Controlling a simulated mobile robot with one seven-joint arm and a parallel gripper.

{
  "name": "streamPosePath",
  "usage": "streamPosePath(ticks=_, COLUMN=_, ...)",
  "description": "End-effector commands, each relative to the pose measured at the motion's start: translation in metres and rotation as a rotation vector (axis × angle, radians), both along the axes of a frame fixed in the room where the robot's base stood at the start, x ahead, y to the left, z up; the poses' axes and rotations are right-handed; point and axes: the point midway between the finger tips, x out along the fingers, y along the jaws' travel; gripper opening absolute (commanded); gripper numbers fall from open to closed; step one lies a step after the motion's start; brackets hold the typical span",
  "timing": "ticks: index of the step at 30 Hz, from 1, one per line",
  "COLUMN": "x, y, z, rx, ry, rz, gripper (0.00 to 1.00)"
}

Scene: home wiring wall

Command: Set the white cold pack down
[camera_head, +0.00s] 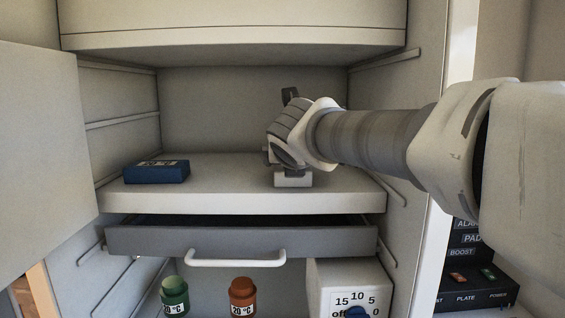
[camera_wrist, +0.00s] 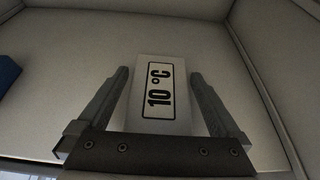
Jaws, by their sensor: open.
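The white cold pack (camera_wrist: 158,95) carries a "10 °C" label and lies on the white shelf (camera_head: 240,196) inside the cabinet. In the head view its front face (camera_head: 293,180) shows below my gripper (camera_head: 292,170), near the shelf's right part. In the wrist view my gripper (camera_wrist: 160,100) is open, with one finger on each side of the pack and a narrow gap on both sides. The pack appears to rest flat on the shelf. My wrist hides its top in the head view.
A dark blue labelled pack (camera_head: 157,171) lies on the shelf's left part. Below are a grey drawer with a white handle (camera_head: 236,260), green (camera_head: 174,296) and orange (camera_head: 242,295) bottles, and a white dial box (camera_head: 345,285). A black panel (camera_head: 475,270) stands at right. The shelf's middle is clear.

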Motion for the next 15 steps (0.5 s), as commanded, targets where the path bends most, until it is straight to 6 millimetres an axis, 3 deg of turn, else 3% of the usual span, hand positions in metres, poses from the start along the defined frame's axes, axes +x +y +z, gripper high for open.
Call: streamPosePath(ticks=15, x=-0.088, y=0.000, z=0.037, rx=0.000, ry=-0.002, rz=0.001, gripper=1.00)
